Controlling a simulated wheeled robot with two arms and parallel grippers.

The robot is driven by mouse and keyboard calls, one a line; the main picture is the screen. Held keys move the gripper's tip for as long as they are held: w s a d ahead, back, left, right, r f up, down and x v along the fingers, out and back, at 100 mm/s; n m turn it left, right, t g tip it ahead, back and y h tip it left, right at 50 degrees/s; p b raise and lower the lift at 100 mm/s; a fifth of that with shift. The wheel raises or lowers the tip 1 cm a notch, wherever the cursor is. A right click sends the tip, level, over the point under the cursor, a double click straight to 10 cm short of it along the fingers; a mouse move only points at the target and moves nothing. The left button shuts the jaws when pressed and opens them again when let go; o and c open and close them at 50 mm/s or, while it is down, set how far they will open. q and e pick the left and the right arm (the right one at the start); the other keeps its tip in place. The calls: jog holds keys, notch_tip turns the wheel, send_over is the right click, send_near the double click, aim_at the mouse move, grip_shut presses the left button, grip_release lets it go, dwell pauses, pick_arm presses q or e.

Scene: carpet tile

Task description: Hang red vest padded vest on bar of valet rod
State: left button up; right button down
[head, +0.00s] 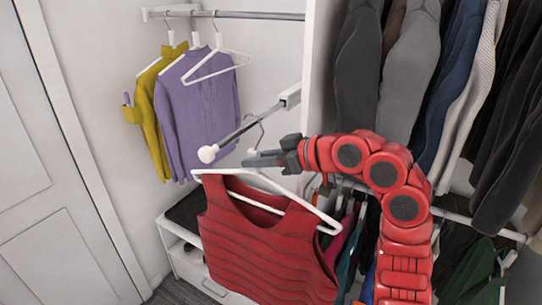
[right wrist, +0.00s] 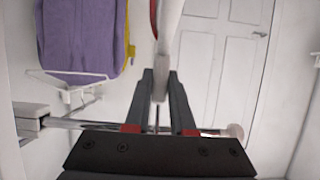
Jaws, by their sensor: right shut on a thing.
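The red padded vest (head: 262,240) hangs upright on a white hanger (head: 327,219). My right gripper (head: 250,160) is shut on the hanger's neck just below its hook (head: 262,132). In the right wrist view, my right gripper (right wrist: 160,76) has the white hanger neck (right wrist: 166,45) between its fingers. The valet rod (head: 245,128) is a metal bar with a white ball end (head: 207,153). The hook's top overlaps the bar in the head view; I cannot tell whether it rests on it. In the right wrist view the bar (right wrist: 95,124) passes behind my fingers. My left gripper is out of view.
A purple sweater (head: 200,110) and a yellow garment (head: 147,110) hang on a back rail (head: 250,15), beside an empty white hanger (head: 225,60). A wardrobe panel (head: 318,75) and dark jackets (head: 410,70) stand right. A white drawer unit (head: 180,262) is below. A door (head: 55,200) is left.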

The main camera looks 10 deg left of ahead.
jog(key=shift+w+a+r+p, duration=0.15)
jog(key=shift+a+p, duration=0.15)
jog(key=shift+a, duration=0.15)
jog(key=shift+w+a+p, duration=0.15)
jog(key=shift+a+p, duration=0.1)
jog(key=shift+a, duration=0.2)
jog(key=shift+w+f+b, duration=0.1)
jog(key=shift+f+b, duration=0.9)
jog(key=shift+f, duration=0.15)
jog(key=c, duration=0.7)
grip_release()
jog(key=shift+d, duration=0.15)
